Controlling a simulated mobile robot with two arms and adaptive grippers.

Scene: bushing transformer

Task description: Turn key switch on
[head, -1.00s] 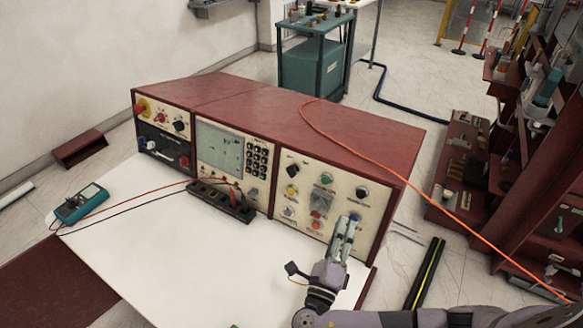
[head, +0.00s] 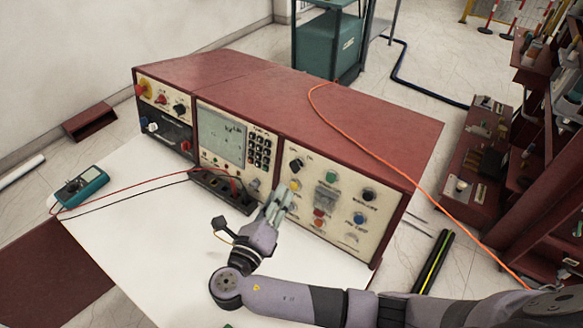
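The red test console (head: 290,92) stands on the white table, with three cream front panels. Contact and finger gap are unclear. My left gripper is out of view.
A black socket strip (head: 222,190) lies before the middle panel, with red and black leads running to a teal multimeter (head: 80,188). An orange cable (head: 385,165) crosses the console top. The white tabletop (head: 140,240) is clear at front left.

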